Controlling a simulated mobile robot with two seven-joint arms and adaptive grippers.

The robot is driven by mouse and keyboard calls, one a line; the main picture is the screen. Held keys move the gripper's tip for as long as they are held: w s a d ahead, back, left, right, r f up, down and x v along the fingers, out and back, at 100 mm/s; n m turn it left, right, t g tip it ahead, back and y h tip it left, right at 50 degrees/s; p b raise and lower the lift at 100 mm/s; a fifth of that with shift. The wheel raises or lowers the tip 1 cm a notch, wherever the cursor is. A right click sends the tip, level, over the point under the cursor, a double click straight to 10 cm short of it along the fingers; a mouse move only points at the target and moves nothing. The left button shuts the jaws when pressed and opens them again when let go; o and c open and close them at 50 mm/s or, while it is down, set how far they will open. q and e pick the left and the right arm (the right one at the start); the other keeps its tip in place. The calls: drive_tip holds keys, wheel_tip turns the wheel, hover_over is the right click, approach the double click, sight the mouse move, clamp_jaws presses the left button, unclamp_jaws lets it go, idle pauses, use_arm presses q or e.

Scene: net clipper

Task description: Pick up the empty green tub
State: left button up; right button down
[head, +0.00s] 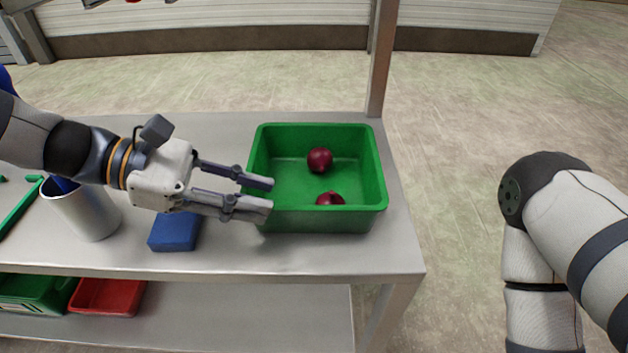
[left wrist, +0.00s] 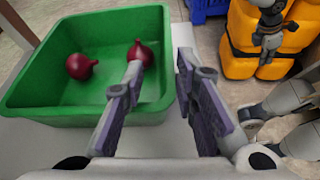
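A green tub (head: 320,219) stands on the metal table near its right end. It is not empty: two red onions, one farther back (head: 320,160) and one near the front wall (head: 330,198), lie in it. My left gripper (head: 271,196) is open, its fingertips at the tub's front left corner. In the left wrist view the gripper (left wrist: 160,65) has one finger over the tub (left wrist: 85,22) and the other outside its wall. I cannot tell whether they touch it. Another green tub (head: 32,306) is on the lower shelf; its inside is hardly visible. My right gripper is out of view.
A blue block (head: 175,232) and a metal cup (head: 88,212) with something blue in it stand below and left of my left gripper. A red tub (head: 107,297) is on the lower shelf. A metal post (head: 381,60) rises behind the green tub. The floor at right is clear.

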sight(305, 209)
use_arm(q)
drive_tip(key=x, duration=0.7)
drive_tip(key=shift+s+d+r, duration=0.1)
drive_tip(key=shift+s+d, duration=0.2)
drive_tip(key=shift+s, duration=0.05)
clamp_jaws()
drive_tip(key=shift+r, duration=0.1)
